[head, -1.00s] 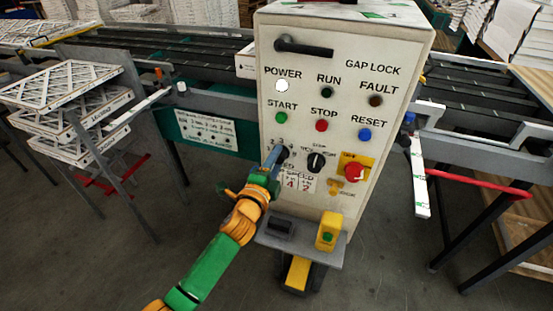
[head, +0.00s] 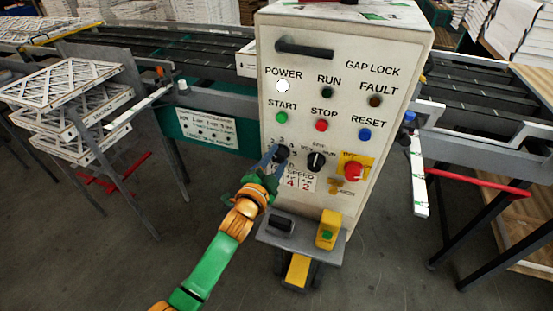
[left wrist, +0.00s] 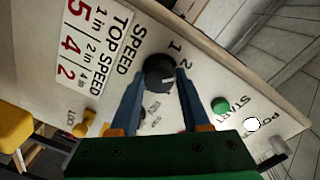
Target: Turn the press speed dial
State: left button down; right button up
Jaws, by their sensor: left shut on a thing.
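The press speed dial (head: 281,153) is a dark round knob on the white control panel, left of a second black knob. In the left wrist view the dial (left wrist: 158,71) has a white pointer mark, and the numbers 1 and 2 show beside it. My left gripper (head: 273,160) reaches up to it from the lower left. In the left wrist view its two blue fingers (left wrist: 161,75) stand on either side of the dial and are shut on it. Some scale numbers are hidden by the fingers. My right gripper is not in view.
The control box (head: 340,60) carries a lit white POWER lamp (head: 283,86), several coloured buttons and a red stop knob (head: 352,172). A small shelf (head: 300,240) juts out below the panel. Stacked filters (head: 75,100) stand on the left. The floor at the lower left is clear.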

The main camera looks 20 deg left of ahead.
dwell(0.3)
pick_arm(q)
jog(key=shift+c, duration=1.8)
grip_release()
jog(key=shift+s, duration=0.1)
jog(key=s, duration=0.6)
jog(key=shift+s+a+r+b, duration=0.15)
jog(key=shift+s+a+b, duration=0.15)
jog(key=shift+s, duration=0.1)
